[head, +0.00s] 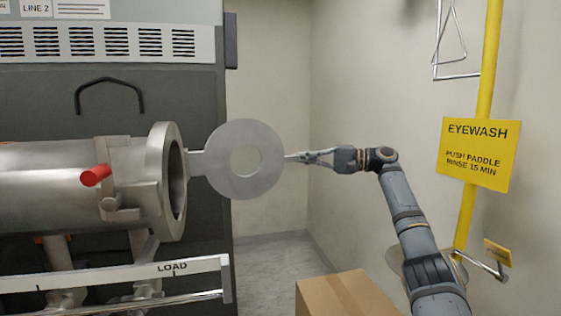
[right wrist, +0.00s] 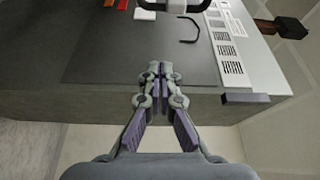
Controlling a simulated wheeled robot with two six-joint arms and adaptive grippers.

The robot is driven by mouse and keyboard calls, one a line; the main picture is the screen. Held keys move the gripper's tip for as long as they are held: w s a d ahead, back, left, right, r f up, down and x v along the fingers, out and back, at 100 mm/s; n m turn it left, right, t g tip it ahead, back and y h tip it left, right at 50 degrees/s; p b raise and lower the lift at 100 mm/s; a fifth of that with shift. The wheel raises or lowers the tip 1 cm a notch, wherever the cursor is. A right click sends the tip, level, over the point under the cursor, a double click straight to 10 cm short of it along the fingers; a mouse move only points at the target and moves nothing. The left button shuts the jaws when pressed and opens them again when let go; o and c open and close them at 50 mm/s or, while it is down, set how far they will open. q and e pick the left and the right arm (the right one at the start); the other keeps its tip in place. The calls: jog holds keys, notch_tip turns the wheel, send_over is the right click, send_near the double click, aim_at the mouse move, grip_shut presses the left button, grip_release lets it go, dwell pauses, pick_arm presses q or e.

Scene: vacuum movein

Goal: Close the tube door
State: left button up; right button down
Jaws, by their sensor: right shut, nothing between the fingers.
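The tube (head: 60,172) is a horizontal metal cylinder at the left of the head view, with its flanged mouth (head: 174,180) open toward the right. The tube door (head: 265,180) is a round metal disc with a pale round window. It stands swung open, to the right of the mouth, joined to it by a short arm (head: 197,163). My right gripper (head: 290,157) is shut and empty, its tips close to the door's right edge; I cannot tell if they touch. The right wrist view also shows its closed fingers (right wrist: 160,72). My left gripper is not in view.
A red knob (head: 96,175) is on the tube. A white LOAD rail (head: 120,277) runs below it. The grey cabinet (head: 110,70) with a black handle (head: 110,82) stands behind. A cardboard box (head: 345,294) and a yellow eyewash post (head: 485,90) are at the right.

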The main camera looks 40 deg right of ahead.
aim_at(274, 160)
jog(key=w+a+p, duration=0.1)
jog(key=a, duration=0.1)
jog(key=w+a+p, duration=0.1)
jog(key=w+a, duration=0.1)
jog(key=a, duration=0.1)
jog(key=w+a+p, duration=0.1)
jog(key=a, duration=0.2)
jog(key=shift+w+a+f, duration=0.15)
jog(key=shift+w, duration=0.2)
jog(key=shift+s, duration=0.1)
